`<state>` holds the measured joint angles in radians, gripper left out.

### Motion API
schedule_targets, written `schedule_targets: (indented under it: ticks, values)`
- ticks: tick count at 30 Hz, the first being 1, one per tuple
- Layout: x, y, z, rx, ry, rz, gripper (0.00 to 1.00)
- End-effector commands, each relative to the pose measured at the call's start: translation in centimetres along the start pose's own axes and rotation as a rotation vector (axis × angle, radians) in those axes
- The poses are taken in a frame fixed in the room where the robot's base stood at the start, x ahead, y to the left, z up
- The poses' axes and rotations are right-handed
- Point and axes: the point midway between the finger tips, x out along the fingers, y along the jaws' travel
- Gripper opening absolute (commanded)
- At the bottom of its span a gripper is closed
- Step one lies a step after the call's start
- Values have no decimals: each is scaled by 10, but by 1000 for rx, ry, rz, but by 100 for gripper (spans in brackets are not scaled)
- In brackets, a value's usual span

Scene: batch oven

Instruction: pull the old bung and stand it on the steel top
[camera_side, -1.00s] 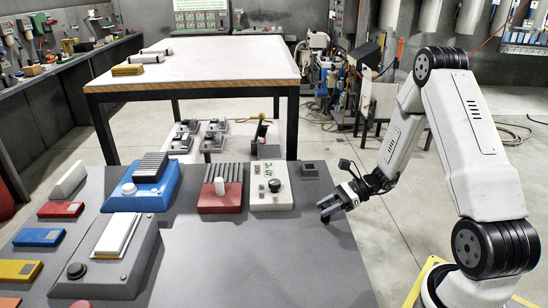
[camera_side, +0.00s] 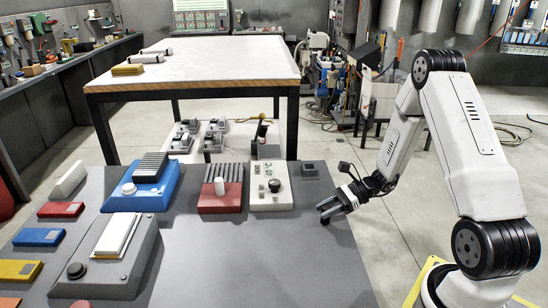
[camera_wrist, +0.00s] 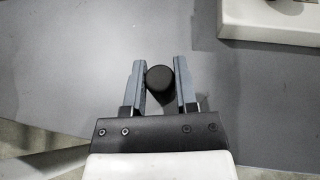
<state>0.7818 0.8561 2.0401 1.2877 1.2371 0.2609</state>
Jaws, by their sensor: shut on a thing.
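A black, round-topped bung (camera_wrist: 160,79) stands between the two grey fingers of my gripper (camera_wrist: 159,76) in the wrist view, and the gripper is shut on it. In the side view my gripper (camera_side: 326,211) is low over the right edge area of the grey steel top (camera_side: 255,262). The bung is hard to make out there among the dark fingers. I cannot tell whether its foot touches the top or sits in a hole.
Left of my gripper are a white box with a black knob (camera_side: 271,195), a red box with a white peg (camera_side: 219,203) and a blue ribbed unit (camera_side: 140,190). A small dark block (camera_side: 310,170) lies behind. The front middle of the top is clear.

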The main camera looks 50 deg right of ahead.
Motion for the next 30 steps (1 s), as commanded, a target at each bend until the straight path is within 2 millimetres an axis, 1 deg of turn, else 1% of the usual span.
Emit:
schedule_targets:
  ticks: [12,13,14,15,16,17,26,30]
  values:
    - [2,0,-4,0,0,0,0]
    - [2,0,-4,0,0,0,42]
    - [2,0,-4,0,0,0,52]
    - [2,0,-4,0,0,0,65]
    - [2,0,-4,0,0,0,74]
    - [2,0,-4,0,0,0,77]
    - [1,0,-4,0,0,0,77]
    - [-3,-1,-4,-1,0,-2,77]
